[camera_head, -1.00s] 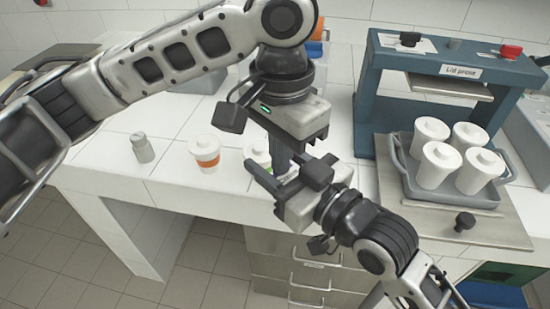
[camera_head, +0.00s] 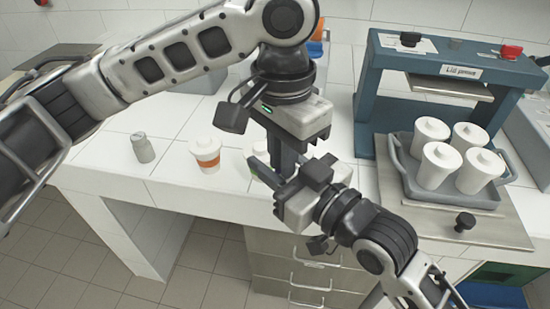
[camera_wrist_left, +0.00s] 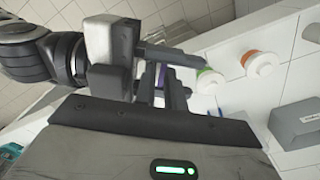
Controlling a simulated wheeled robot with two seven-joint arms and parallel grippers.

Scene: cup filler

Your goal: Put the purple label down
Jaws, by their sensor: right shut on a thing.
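A sliver of purple, the purple label (camera_wrist_left: 170,76), shows between the grippers in the left wrist view; most of it is hidden by fingers. My right gripper (camera_head: 268,172) comes up from the lower right and is shut on the label. It also shows in the left wrist view (camera_wrist_left: 172,58), its fingers crossing the left fingers. My left gripper (camera_head: 285,155) points down right beside it, above the front of the counter. Its fingers (camera_wrist_left: 162,88) stand a little apart around the purple part; whether they grip it I cannot tell. The label is hidden in the head view.
A white cup with an orange band (camera_head: 207,154) and a small grey jar (camera_head: 142,148) stand on the white counter (camera_head: 110,155). A green-banded cup (camera_wrist_left: 207,80) stands near the grippers. The blue lid press (camera_head: 380,100) and a grey tray (camera_head: 400,170) with several white cups are right.

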